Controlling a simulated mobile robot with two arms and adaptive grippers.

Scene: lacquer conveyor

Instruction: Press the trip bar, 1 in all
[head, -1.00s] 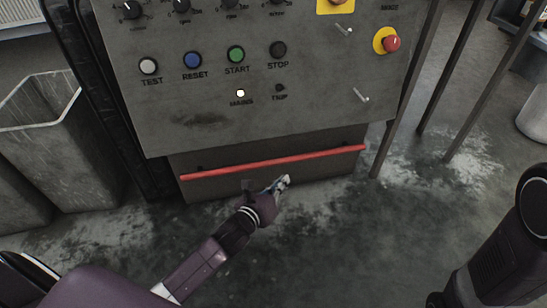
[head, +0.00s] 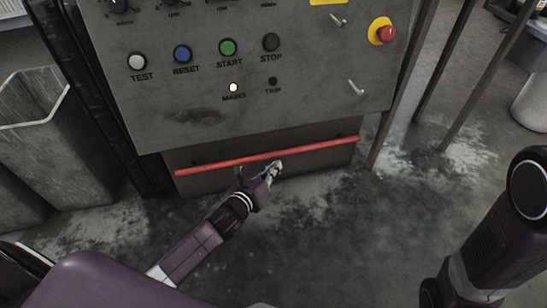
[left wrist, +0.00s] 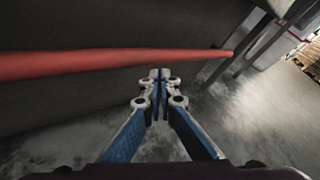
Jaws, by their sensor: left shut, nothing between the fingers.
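The trip bar is a long red rod (head: 215,162) across the lower front of the grey control cabinet. It also runs across the left wrist view (left wrist: 90,64). My left gripper (head: 279,164) is in front of the lower panel, close to the bar's middle. In the left wrist view my left gripper (left wrist: 160,74) has its fingertips together and empty, beside the bar's lower edge. I cannot tell whether they touch it. The trip lamp (head: 272,81) on the panel is dark. My right gripper is not in view.
The panel above carries test (head: 137,62), reset (head: 182,54), start (head: 228,47) and stop (head: 271,42) buttons, a lit mains lamp (head: 233,87) and a red emergency button (head: 387,34). A grey bin (head: 35,130) stands left. Metal posts (head: 410,90) stand right. Floor in front is clear.

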